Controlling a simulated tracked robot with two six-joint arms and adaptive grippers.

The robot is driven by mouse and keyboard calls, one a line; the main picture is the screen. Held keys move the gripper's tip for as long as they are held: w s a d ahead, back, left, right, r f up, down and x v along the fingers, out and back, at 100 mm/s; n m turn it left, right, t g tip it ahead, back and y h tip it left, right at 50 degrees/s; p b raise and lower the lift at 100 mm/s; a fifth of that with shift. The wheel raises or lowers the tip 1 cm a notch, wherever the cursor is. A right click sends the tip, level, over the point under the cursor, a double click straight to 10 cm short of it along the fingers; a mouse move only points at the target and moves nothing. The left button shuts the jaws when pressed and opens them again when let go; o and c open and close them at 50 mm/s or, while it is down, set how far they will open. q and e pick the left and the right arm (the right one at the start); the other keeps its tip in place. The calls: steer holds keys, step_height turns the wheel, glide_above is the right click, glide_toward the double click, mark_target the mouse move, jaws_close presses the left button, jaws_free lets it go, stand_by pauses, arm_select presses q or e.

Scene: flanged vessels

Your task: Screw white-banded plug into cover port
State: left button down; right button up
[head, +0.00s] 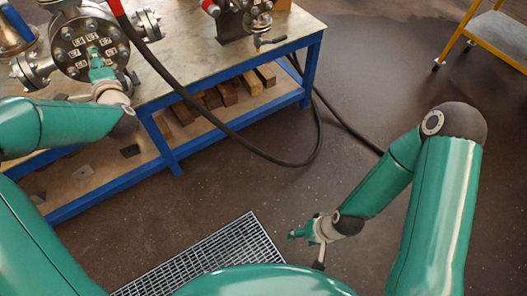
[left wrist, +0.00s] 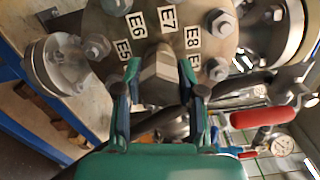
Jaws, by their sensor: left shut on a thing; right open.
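The round bolted cover (head: 66,28) of a flanged vessel faces me at the upper left of the head view, with white labels on it. In the left wrist view the cover (left wrist: 200,14) shows labels E5, E6, E7 and E8 among hex bolts. My left gripper (head: 97,60) is at the cover face. In the left wrist view its fingers (left wrist: 158,88) are shut on a metal hex-headed plug (left wrist: 157,68) against the cover. No white band shows, and the port and thread depth are hidden. My right gripper (head: 304,233) is open and empty above the floor.
The blue-framed workbench (head: 255,58) carries the vessel and other fittings. A black hose (head: 222,130) loops off its edge. A floor grating (head: 215,255) lies below, and a yellow-framed cart (head: 497,35) stands upper right. A red handle (left wrist: 250,117) shows beside the left gripper. Floor between is clear.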

arm_select(q)
steer(key=shift+d+f+m, duration=0.1)
steer(key=shift+f+m, duration=0.15)
steer(key=shift+m, duration=0.75)
steer(key=c, duration=0.6)
jaws_free()
steer(key=shift+w, duration=0.1)
steer(key=shift+r, duration=0.1)
steer(key=v, duration=1.2)
